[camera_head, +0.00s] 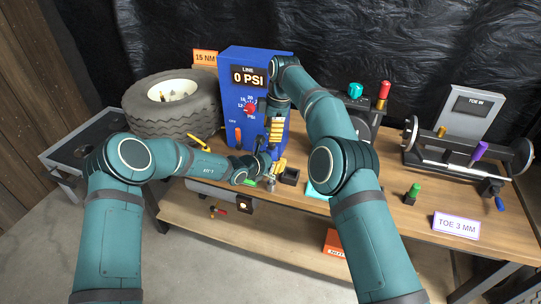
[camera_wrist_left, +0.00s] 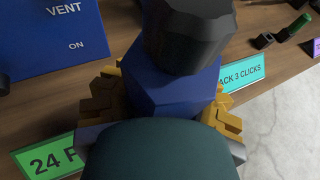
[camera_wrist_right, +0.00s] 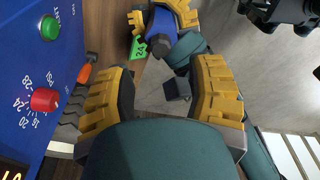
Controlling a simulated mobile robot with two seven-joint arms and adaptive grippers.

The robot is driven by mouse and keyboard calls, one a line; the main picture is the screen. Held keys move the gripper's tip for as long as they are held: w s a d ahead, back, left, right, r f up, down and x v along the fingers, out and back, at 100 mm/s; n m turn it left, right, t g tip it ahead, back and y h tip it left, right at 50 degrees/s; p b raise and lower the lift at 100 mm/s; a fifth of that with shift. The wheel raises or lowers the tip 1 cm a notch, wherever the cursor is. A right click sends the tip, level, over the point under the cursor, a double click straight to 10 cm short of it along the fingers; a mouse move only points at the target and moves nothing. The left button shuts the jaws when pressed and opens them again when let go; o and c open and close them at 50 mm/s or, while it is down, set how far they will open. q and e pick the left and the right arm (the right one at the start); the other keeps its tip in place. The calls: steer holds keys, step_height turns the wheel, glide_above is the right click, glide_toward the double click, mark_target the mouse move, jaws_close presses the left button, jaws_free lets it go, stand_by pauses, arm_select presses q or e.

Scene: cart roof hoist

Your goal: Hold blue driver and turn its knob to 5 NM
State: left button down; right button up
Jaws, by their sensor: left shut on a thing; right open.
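The blue driver (camera_wrist_left: 170,88) stands between the yellow pads of my left gripper (camera_wrist_left: 163,105), which is shut on its blue body. Its dark knob (camera_wrist_left: 188,35) sticks out past the pads. In the right wrist view the driver (camera_wrist_right: 163,24) and its knob (camera_wrist_right: 160,47) show beyond my right gripper (camera_wrist_right: 163,88). My right gripper is open and empty, its pads apart and off the knob. In the head view my left gripper (camera_head: 266,177) is low at the table's front, and my right gripper (camera_head: 275,138) points down above it. No setting on the knob is readable.
A blue panel (camera_head: 233,110) with a red knob (camera_wrist_right: 44,100) and green button (camera_wrist_right: 49,28) stands close beside my right gripper. A tire (camera_head: 195,115) is at left. A green sign (camera_wrist_left: 45,158) and a cyan sign (camera_wrist_left: 242,78) lie near the left gripper.

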stand_by(0.3)
arm_select(q)
steer(key=c, duration=0.7)
jaws_free()
steer(key=shift+a+r, duration=0.1)
steer(key=v, duration=1.2)
arm_select(e)
steer(key=shift+s+a, duration=0.1)
